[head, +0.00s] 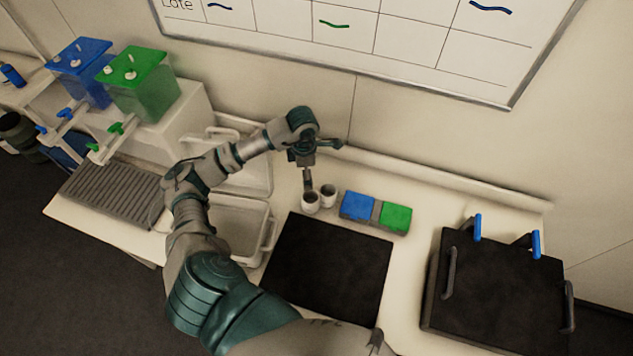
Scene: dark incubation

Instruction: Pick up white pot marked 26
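Two small white pots stand close together on the white counter behind the black mat. The nearer left pot (311,203) has a dark opening, and the other pot (328,193) is just to its right and slightly behind. No number is readable on either. My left gripper (308,184) points down directly at the left pot's rim, its fingertips at or just over the opening. I cannot tell whether it touches the pot or how far its fingers are apart. My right gripper is not in view.
Blue (357,206) and green (395,218) blocks sit right of the pots. The black mat (328,265) is clear. White trays (240,226) lie left, near blue and green dispensers (145,88). A black lidded box (500,295) with handles stands right.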

